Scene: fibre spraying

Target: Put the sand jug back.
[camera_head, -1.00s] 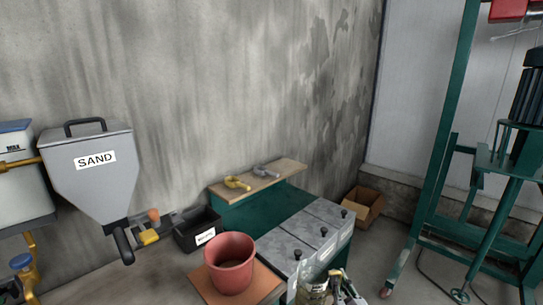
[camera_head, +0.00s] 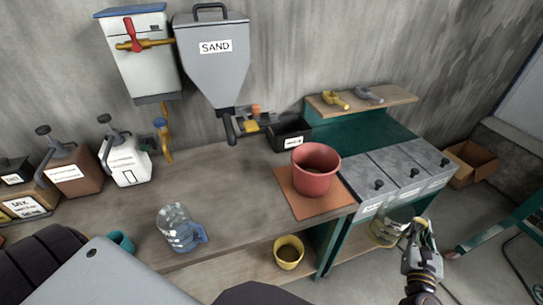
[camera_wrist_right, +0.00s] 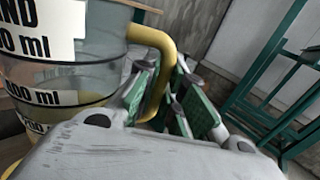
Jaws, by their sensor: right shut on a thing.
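The sand jug (camera_head: 384,232) is clear with a yellow handle and sits at the lower right of the head view, in front of the grey-topped drawers. My right gripper (camera_head: 421,236) is shut on its yellow handle. In the right wrist view the jug (camera_wrist_right: 68,80) shows "ND" and ml marks, with pale contents low inside. The green-padded fingers (camera_wrist_right: 172,98) are around the handle. The jug's underside is hidden. My left gripper is not in view.
A jug with a blue handle (camera_head: 178,230) stands on the bench (camera_head: 235,190). A red pot (camera_head: 315,170) sits on an orange-brown board. A yellow bucket (camera_head: 289,252) is below the bench edge. The grey SAND hopper (camera_head: 212,65) hangs on the wall.

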